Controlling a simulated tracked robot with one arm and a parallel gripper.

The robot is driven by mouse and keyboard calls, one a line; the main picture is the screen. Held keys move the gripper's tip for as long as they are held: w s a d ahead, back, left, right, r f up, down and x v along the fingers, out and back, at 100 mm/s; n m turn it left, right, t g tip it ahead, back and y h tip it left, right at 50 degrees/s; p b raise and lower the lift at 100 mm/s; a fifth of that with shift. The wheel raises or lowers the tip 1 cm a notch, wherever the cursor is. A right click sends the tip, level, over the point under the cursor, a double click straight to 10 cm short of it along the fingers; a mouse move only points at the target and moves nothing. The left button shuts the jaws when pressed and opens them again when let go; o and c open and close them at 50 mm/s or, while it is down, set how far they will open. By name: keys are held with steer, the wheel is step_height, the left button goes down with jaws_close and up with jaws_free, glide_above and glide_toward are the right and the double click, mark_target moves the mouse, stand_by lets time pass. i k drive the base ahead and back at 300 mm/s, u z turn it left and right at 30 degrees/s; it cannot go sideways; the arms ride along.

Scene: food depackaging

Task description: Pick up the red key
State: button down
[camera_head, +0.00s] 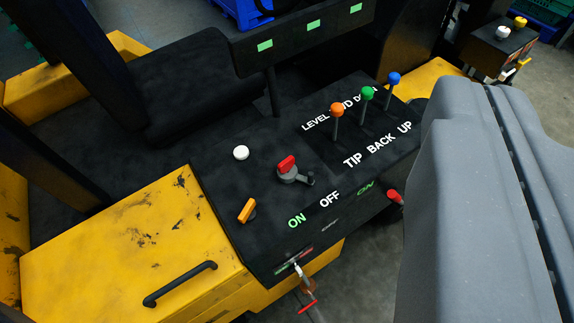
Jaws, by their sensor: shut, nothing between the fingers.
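A red key-like handle (286,164) sits upright in a grey round switch base (292,176) on the black control panel (262,215) of a yellow machine. The "ON" and "OFF" labels lie below and right of it. A large grey part of my arm (490,210) fills the right side of the view. My gripper's fingers do not show, and nothing visible touches the red key.
Orange, green and blue-topped levers (366,95) stand on the panel to the right of the key. A white button (241,153) and an orange knob (246,210) are left of it. A black beam (300,38) crosses behind. A red-ended part (396,197) juts from the panel's right side.

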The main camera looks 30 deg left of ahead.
mark_target(286, 165)
steer(key=k, duration=1.2)
steer(key=z, duration=0.3)
steer(key=i, duration=1.1)
steer(key=u, duration=0.65)
steer(key=i, duration=0.8)
steer(key=u, duration=0.65)
